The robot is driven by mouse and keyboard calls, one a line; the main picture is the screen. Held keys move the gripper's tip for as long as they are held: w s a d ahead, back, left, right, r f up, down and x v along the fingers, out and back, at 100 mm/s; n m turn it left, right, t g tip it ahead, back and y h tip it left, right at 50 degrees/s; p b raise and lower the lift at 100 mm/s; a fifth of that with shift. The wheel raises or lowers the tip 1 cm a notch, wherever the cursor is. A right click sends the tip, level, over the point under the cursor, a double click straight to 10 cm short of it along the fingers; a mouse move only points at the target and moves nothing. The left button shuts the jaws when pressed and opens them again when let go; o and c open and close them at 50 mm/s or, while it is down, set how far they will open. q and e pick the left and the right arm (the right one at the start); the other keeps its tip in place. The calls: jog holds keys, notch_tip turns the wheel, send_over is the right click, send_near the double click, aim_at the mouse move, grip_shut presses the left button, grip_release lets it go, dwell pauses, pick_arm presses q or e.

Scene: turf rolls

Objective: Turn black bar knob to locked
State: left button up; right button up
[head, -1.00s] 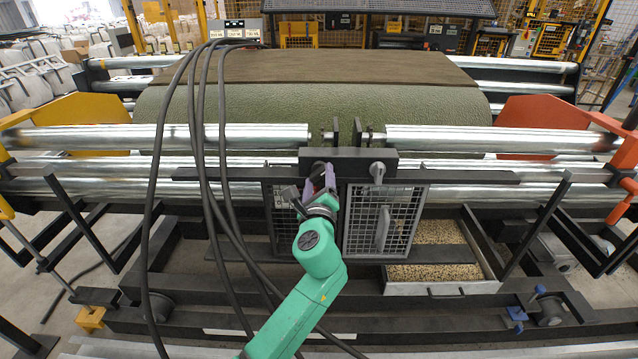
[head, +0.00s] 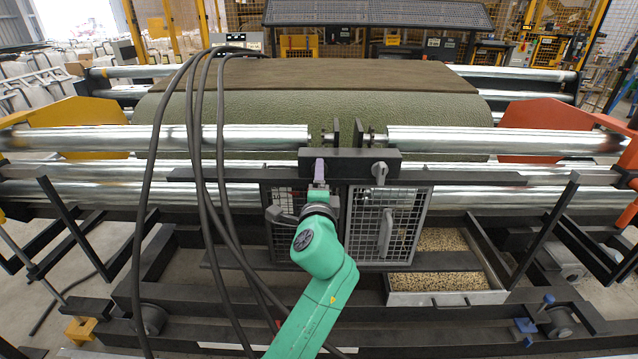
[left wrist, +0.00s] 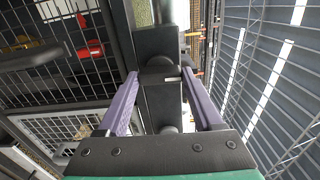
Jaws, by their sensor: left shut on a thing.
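The black bar knob (left wrist: 160,76) shows in the left wrist view between my two purple fingers, on a dark bar or block. My left gripper (left wrist: 161,82) is shut on it. In the head view my left gripper (head: 319,168) is at the left part of the black block (head: 350,160), its purple fingers nearly in line and upright. They hide the knob there, so its angle is hard to tell. A grey knob (head: 379,173) sits on the same block to the right, apart from my gripper. My right gripper is not in view.
Mesh guard doors (head: 388,240) with a grey handle hang below the block. Black cables (head: 205,170) loop down left of my arm. Steel rollers (head: 480,138) and a green turf roll (head: 300,105) lie behind. A tray of granules (head: 445,298) stands at lower right.

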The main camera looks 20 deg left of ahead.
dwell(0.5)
pick_arm(q)
jog(key=o, duration=1.4)
jog(key=shift+c, duration=0.2)
jog(key=b+v, duration=0.2)
jog(key=v, duration=1.2)
jog(key=shift+s, duration=0.25)
jog(key=shift+d+f, duration=0.1)
